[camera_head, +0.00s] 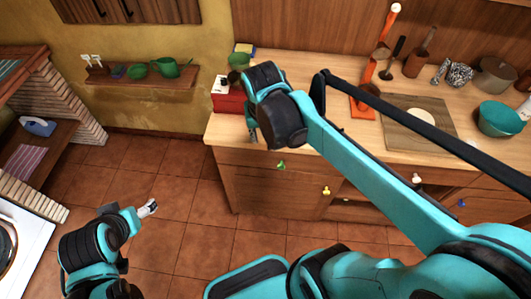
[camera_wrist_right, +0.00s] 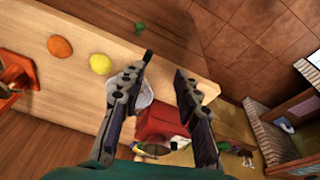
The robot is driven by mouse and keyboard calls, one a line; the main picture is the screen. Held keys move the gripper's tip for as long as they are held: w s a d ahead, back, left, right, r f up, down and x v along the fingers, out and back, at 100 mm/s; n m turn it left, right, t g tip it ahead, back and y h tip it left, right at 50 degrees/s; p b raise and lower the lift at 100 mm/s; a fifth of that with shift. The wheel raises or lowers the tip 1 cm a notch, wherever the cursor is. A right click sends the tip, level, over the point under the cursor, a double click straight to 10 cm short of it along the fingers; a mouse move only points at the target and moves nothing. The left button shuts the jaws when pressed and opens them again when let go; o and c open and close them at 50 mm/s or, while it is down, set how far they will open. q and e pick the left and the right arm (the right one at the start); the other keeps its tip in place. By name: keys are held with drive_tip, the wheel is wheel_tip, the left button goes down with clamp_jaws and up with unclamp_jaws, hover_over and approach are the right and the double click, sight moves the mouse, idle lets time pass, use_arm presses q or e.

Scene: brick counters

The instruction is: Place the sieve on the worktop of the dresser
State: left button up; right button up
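The dresser (camera_head: 245,185) is a wooden counter with coloured knobs and a pale worktop (camera_head: 310,70), also along the upper left of the wrist view. A pale round object (camera_wrist_right: 144,97), perhaps the sieve, lies on it, partly hidden behind a finger of my right gripper (camera_wrist_right: 165,62). I cannot confirm that it is the sieve. The right gripper's fingers are apart with nothing clearly held, over the worktop's left end. My left gripper (camera_head: 148,208) is low over the floor at left, away from the dresser, and too small to read.
A red box (camera_wrist_right: 160,122) stands near the worktop's left end. A lemon (camera_wrist_right: 100,64) and an orange (camera_wrist_right: 60,47) lie nearby. A cutting board (camera_head: 405,140), a speckled metal vessel (camera_head: 459,74) and a teal pot (camera_head: 498,119) stand to the right. A wall shelf (camera_head: 140,80) holds green pots.

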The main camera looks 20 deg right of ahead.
drive_tip(key=s+a+f+n+t+y, duration=0.1)
drive_tip(key=s+a+n+t, duration=0.1)
drive_tip(key=s, duration=0.4)
drive_tip(key=n+t, duration=0.1)
drive_tip(key=t, duration=0.1)
drive_tip(key=shift+s+a+f+t, duration=0.25)
drive_tip(key=shift+s+f+t, duration=0.05)
drive_tip(key=shift+f, duration=0.05)
drive_tip(key=shift+f+b, duration=0.35)
idle(0.4)
